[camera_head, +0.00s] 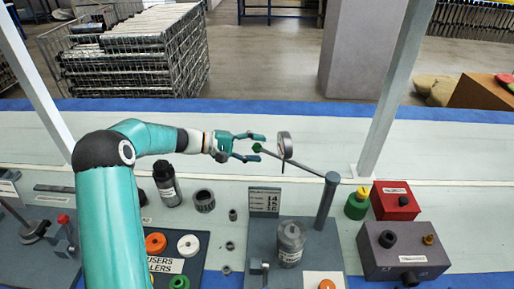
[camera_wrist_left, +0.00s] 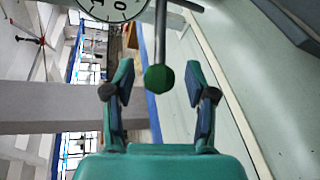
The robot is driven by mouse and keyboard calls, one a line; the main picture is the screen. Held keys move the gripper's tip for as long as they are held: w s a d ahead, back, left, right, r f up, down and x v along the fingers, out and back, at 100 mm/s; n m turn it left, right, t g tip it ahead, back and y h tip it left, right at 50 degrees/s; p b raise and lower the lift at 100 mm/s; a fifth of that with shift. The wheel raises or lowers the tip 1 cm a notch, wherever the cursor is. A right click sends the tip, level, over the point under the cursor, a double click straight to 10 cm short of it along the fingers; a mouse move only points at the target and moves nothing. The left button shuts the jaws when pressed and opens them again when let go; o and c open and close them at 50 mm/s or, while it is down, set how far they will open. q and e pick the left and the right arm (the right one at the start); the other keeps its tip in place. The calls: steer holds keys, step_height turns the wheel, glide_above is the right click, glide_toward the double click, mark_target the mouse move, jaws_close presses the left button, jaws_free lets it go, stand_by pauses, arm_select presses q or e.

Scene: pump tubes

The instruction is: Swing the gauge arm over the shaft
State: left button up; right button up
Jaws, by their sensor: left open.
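The gauge arm (camera_head: 306,165) is a thin grey rod on top of a grey post (camera_head: 326,203). It reaches to the upper left and ends in a green knob (camera_head: 257,147); a round dial gauge (camera_head: 285,146) hangs on the rod. My left gripper (camera_head: 259,147) is open, its fingertips on either side of the knob. In the left wrist view the green knob (camera_wrist_left: 159,78) sits between the open fingers, with a gap on both sides, and the dial (camera_wrist_left: 112,7) shows at the top. A grey labelled cylinder (camera_head: 290,240) stands on the base plate; I cannot tell if it is the shaft. My right gripper is not in view.
A number plate (camera_head: 264,201) stands left of the post. To the right are a red box (camera_head: 395,201), a green and yellow part (camera_head: 357,203) and a dark box (camera_head: 402,252). The bench behind is clear.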

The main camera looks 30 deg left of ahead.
arm_select(q)
steer(key=shift+w+d+f, duration=0.1)
steer(key=shift+w+d, duration=0.1)
jaws_close()
stand_by(0.3)
